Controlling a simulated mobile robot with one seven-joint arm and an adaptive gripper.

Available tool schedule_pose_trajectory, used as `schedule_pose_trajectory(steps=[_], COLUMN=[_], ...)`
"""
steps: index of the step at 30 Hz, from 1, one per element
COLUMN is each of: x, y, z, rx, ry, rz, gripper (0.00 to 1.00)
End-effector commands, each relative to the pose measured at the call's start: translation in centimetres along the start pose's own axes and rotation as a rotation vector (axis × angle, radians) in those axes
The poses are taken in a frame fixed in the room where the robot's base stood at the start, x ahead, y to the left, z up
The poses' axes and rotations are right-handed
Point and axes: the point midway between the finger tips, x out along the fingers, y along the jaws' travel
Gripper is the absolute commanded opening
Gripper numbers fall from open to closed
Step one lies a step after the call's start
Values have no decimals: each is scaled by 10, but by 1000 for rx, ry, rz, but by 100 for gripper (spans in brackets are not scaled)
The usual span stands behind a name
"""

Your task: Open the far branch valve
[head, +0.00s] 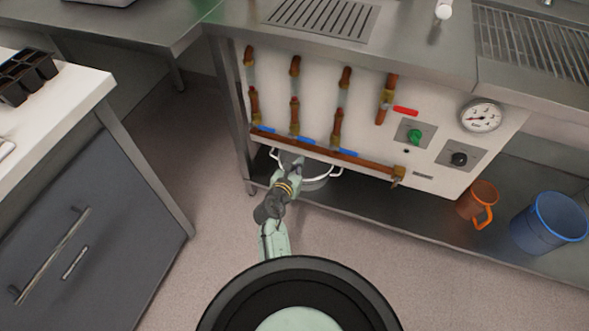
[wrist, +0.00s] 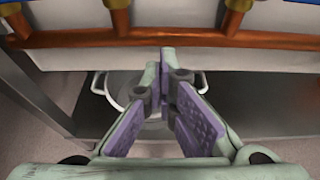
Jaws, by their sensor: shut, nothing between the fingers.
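The copper manifold pipe (head: 365,162) runs along the lower edge of the white panel, with several vertical branch pipes rising from it. Blue lever handles (head: 265,128), (head: 308,140), (head: 348,152) lie crosswise at the lower ends of three branches, roughly parallel to the manifold. The leftmost branch (head: 249,58) stands by the bench's left leg. My gripper (head: 297,164) is shut and empty, just in front of and below the manifold, between the left and middle branches' right side. In the wrist view my gripper (wrist: 165,62) points at the manifold pipe (wrist: 100,38); blue handles show only at the top corners.
A red lever (head: 405,110) is on the right-hand pipe. A gauge (head: 481,116), a green knob (head: 415,135) and a black knob (head: 459,158) sit to the right. A pot (head: 318,183), an orange mug (head: 478,203) and a blue bucket (head: 550,222) stand on the lower shelf.

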Motion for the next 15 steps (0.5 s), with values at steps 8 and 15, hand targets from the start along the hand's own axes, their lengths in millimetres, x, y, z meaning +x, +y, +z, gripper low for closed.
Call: schedule_pose_trajectory(steps=[8, 15], x=[35, 28], y=[1, 0], z=[19, 36], rx=[1, 0], ry=[-2, 1], rz=[2, 1], gripper=[0, 0])
